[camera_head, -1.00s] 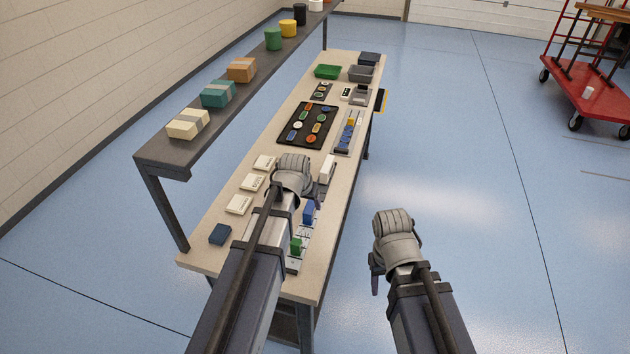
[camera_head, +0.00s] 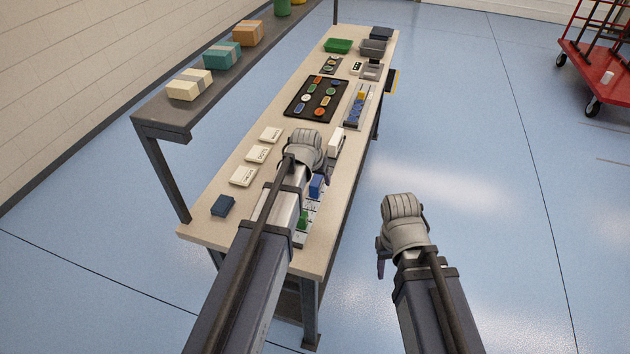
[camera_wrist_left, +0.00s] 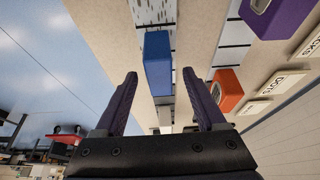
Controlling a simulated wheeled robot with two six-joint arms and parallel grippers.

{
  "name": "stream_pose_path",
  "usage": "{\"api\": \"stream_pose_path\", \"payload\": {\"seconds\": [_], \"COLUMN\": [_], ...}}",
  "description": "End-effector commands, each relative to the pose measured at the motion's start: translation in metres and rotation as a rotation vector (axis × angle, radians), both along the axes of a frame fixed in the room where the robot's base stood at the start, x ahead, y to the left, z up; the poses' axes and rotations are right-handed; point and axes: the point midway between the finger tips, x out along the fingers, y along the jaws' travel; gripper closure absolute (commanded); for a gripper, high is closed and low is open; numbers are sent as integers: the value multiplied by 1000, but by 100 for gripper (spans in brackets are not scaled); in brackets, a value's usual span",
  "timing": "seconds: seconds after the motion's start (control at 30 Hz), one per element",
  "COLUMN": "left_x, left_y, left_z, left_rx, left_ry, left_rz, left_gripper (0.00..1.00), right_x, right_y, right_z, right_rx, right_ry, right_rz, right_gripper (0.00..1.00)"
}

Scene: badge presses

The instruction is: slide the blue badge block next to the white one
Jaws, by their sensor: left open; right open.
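The blue badge block (camera_head: 316,187) stands on a pale marked rail near the table's right edge. It also shows in the left wrist view (camera_wrist_left: 158,62), beyond the fingertips and roughly in line with the gap between them. The white block (camera_head: 336,142) stands farther along the rail, with a gap between it and the blue one; part of it shows between the fingers in the wrist view (camera_wrist_left: 165,117). My left gripper (camera_wrist_left: 161,78) is open, with nothing between its tips; its wrist partly covers the rail in the head view. My right gripper (camera_head: 381,265) is open over the floor, right of the table.
A green block (camera_head: 302,220) stands at the rail's near end. Purple (camera_wrist_left: 288,14) and orange (camera_wrist_left: 227,90) blocks show in the wrist view. Several cream label blocks (camera_head: 243,176) and a dark blue box (camera_head: 223,205) lie left. A black tray (camera_head: 290,108) sits farther back.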

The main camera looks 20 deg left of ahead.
Motion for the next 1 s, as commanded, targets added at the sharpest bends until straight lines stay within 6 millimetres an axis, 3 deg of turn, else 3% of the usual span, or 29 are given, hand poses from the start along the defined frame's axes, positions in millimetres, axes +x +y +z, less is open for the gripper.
{"api": "stream_pose_path", "payload": {"seconds": [0.1,0.4,1.0], "left_x": [5,5,5], "left_y": [0,0,0], "left_z": [-13,-12,-12], "left_rx": [0,0,0], "left_ry": [0,0,0], "left_rz": [0,0,0], "left_gripper": [28,28,94], "right_x": [0,0,0], "right_y": [0,0,0], "right_z": [-13,-12,-12], "right_rx": [0,0,0], "right_ry": [0,0,0], "right_rz": [0,0,0], "right_gripper": [50,50,50]}}
